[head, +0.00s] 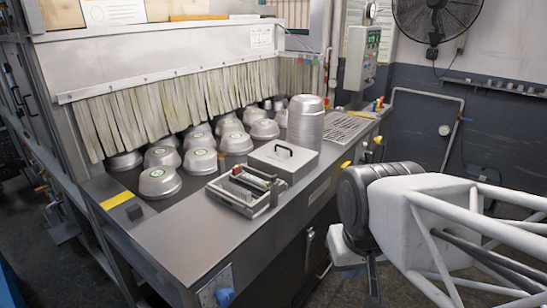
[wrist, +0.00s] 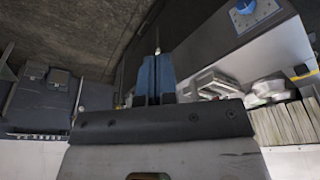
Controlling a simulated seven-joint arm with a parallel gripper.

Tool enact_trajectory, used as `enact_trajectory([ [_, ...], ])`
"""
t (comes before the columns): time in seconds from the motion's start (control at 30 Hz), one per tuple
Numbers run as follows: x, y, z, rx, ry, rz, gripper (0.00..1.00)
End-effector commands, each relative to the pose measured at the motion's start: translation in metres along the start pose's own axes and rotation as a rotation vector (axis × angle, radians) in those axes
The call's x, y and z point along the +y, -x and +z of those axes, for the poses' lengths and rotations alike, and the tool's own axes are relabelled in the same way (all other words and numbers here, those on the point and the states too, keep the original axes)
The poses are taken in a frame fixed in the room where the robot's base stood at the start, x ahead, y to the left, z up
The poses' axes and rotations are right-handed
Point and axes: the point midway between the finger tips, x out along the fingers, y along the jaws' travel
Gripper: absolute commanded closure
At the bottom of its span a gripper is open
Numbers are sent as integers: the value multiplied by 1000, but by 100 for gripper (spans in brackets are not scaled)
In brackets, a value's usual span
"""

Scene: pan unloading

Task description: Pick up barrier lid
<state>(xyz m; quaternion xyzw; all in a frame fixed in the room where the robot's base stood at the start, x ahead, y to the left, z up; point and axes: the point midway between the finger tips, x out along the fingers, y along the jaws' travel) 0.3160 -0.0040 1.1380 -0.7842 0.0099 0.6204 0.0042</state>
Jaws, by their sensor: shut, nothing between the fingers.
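A flat silver lid (head: 284,158) with a black bar handle lies on the metal counter, right of the middle of the head view. It sits behind an open metal frame (head: 240,190) with parts inside it. My gripper shows in the wrist view (wrist: 156,62) with its two blue fingers together and nothing between them. In the head view my arm is at the right, off the counter's front edge, well apart from the lid. My fingertips are not clear in the head view. The lid is too small and tilted to make out for sure in the wrist view.
Several upturned silver pans (head: 160,182) stand on the counter left of the lid, below a strip curtain (head: 170,105). A tall stack of pans (head: 305,125) stands right behind the lid. The counter's front left part (head: 185,240) is bare.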

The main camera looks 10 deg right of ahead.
Motion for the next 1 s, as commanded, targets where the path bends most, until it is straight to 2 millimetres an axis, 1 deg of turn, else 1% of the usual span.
enact_trajectory([
  [0.3, 0, 0, 0, 0, 0, 0, 100],
  [0.47, 0, 0, 0, 0, 0, 0, 76],
  [0.8, 0, 0, -2, 0, 2, 0, 75],
  [0.87, 0, 1, -4, -1, 4, 1, 75],
  [1.0, 0, 5, -18, -3, 19, 3, 75],
])
